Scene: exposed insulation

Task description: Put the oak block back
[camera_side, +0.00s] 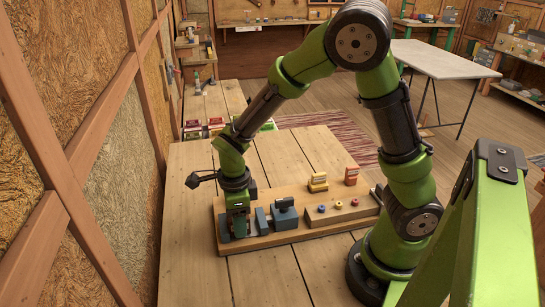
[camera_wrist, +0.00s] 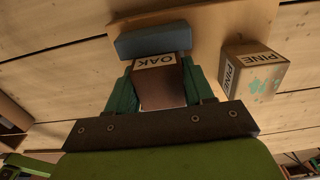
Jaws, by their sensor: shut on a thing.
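In the side view my gripper (camera_side: 239,228) points down at the left end of the wooden board (camera_side: 330,228); the block is hard to make out there. A blue-grey bar (camera_wrist: 153,41) lies just beyond the labelled end of the block in the wrist view. I cannot tell whether block and bar touch, or whether the block rests on anything.
A tan block labelled "PINE" (camera_wrist: 252,74) stands close to the right of my gripper in the wrist view. A blue-grey vise (camera_side: 285,214) is right of my gripper. The table (camera_side: 185,260) is bare at front left.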

